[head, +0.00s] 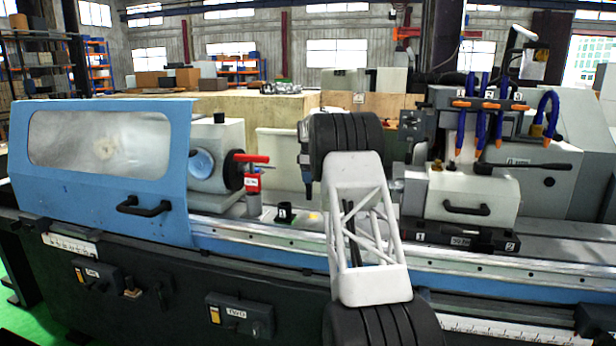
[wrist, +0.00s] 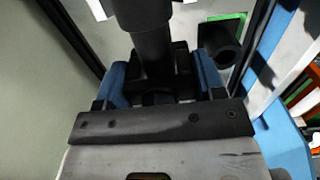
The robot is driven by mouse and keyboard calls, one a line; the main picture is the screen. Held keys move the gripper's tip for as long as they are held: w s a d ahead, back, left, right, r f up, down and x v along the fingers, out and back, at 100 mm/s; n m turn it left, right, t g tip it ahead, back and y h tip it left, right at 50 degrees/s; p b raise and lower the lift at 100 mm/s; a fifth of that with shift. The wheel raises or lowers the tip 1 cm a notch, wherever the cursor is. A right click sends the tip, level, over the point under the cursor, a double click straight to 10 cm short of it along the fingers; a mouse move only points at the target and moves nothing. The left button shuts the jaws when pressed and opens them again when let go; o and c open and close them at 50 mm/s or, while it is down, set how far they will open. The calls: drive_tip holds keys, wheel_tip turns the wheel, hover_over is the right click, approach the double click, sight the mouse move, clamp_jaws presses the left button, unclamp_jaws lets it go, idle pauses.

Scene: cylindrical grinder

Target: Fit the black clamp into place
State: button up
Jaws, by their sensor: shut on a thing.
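My gripper (wrist: 166,85) is shut on a black part, which I take to be the black clamp (wrist: 152,45). Its two blue fingers press on the clamp from the left and right in the wrist view. The clamp has a thick round shaft and a wider block between the fingers. In the head view my gripper (head: 307,170) hangs over the grinder bed, pointing down, mostly behind my arm. The clamp cannot be made out clearly there. A small black hollow cylinder (head: 285,212) stands on the bed, left of and below my gripper. A similar open black cylinder (wrist: 221,42) shows in the wrist view, right of the clamp.
A red-handled grey post (head: 253,185) stands left, beside the blue-guarded headstock (head: 105,165). A grey unit with a black handle (head: 467,195) stands right. The blue-edged bed rail (head: 245,233) runs along the front. The bed between them looks mostly free.

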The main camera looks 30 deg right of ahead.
drive_tip(key=shift+s+d, duration=0.95)
idle(0.6)
drive_tip(key=o, duration=1.2)
drive_tip(key=shift+o, duration=0.2)
drive_tip(key=shift+r, duration=3.95)
drive_tip(key=shift+a, duration=0.1)
